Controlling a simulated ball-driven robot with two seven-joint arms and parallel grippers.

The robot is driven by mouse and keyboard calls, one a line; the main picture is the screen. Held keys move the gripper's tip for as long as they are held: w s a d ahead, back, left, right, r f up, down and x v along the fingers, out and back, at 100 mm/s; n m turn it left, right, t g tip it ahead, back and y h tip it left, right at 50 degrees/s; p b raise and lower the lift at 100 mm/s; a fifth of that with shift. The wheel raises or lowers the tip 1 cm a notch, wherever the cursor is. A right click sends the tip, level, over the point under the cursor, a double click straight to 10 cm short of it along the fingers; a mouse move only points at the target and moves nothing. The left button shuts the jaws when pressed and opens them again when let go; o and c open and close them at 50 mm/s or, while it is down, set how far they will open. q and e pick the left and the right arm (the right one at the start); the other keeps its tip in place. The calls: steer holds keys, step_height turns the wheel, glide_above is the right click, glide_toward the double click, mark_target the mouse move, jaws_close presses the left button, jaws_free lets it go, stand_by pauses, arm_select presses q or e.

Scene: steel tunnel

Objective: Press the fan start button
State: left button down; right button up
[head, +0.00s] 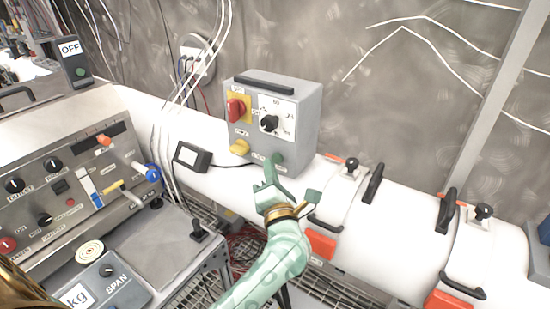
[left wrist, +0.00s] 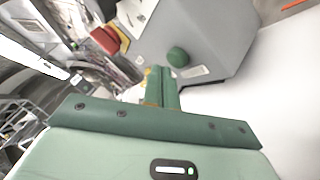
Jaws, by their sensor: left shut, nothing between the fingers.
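A grey control box (head: 278,115) stands on the white pipe. A round green button (head: 278,158) is low on its front face, and it also shows in the left wrist view (left wrist: 178,57). My left gripper (head: 269,169) is shut and empty. Its fingertips are just below and left of the green button in the head view. In the left wrist view the closed fingers (left wrist: 162,75) end close beside the button, near the box face. I cannot tell whether they touch it. My right gripper is not in view.
The box also has a red knob (head: 236,108), a black dial (head: 269,123) and a yellow knob (head: 240,147). Black handles (head: 373,184) line the pipe at right. A control console (head: 75,185) fills the left.

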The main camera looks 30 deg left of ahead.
arm_select(q)
steer(key=shift+s, duration=0.1)
steer(key=s+p, duration=0.1)
steer(key=s, duration=0.3)
steer(key=s+p, duration=0.1)
steer(key=s, duration=0.1)
steer(key=shift+a+p, duration=0.25)
steer(key=shift+p, duration=0.05)
steer(key=shift+w, duration=0.1)
stand_by(0.5)
